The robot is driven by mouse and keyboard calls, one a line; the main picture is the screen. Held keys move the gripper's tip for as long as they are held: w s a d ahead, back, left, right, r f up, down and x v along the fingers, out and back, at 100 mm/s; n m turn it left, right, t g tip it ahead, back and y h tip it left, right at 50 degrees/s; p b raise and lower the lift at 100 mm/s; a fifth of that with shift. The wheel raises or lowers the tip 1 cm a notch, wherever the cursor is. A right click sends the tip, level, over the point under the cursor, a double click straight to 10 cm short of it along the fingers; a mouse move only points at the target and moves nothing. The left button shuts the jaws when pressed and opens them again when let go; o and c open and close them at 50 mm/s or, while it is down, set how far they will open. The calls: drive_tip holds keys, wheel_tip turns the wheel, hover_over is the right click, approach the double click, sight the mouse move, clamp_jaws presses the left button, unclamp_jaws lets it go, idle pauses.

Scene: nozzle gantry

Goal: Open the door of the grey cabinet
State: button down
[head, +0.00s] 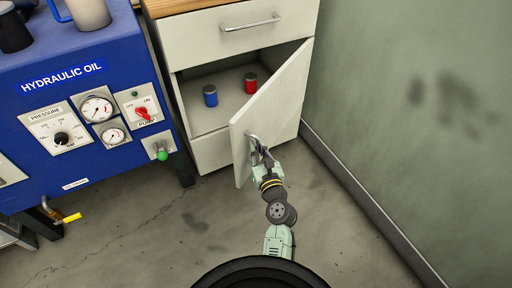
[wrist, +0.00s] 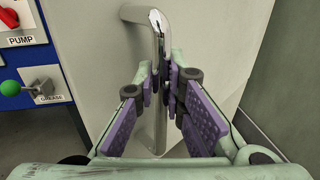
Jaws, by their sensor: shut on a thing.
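The grey cabinet (head: 209,50) stands against the wall in the head view. Its door (head: 280,102) is swung partly open, hinged on the right side, and the inside shows. My gripper (head: 259,150) is at the door's free edge side, shut on the door handle (head: 251,142). In the wrist view, the metal bar handle (wrist: 158,125) runs upright between the purple-padded fingers of my gripper (wrist: 165,88), with the pale door (wrist: 95,70) behind it. The fingers hide part of the handle.
A blue can (head: 210,96) and a red can (head: 250,83) stand inside the cabinet. A closed drawer (head: 225,33) is above. A blue hydraulic oil unit (head: 60,95) stands to the left. A wall (head: 410,120) is close on the right. The floor in front is clear.

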drive_tip(key=shift+a, duration=0.15)
drive_tip(key=c, duration=1.6)
unclamp_jaws()
drive_tip(key=shift+c, duration=0.2)
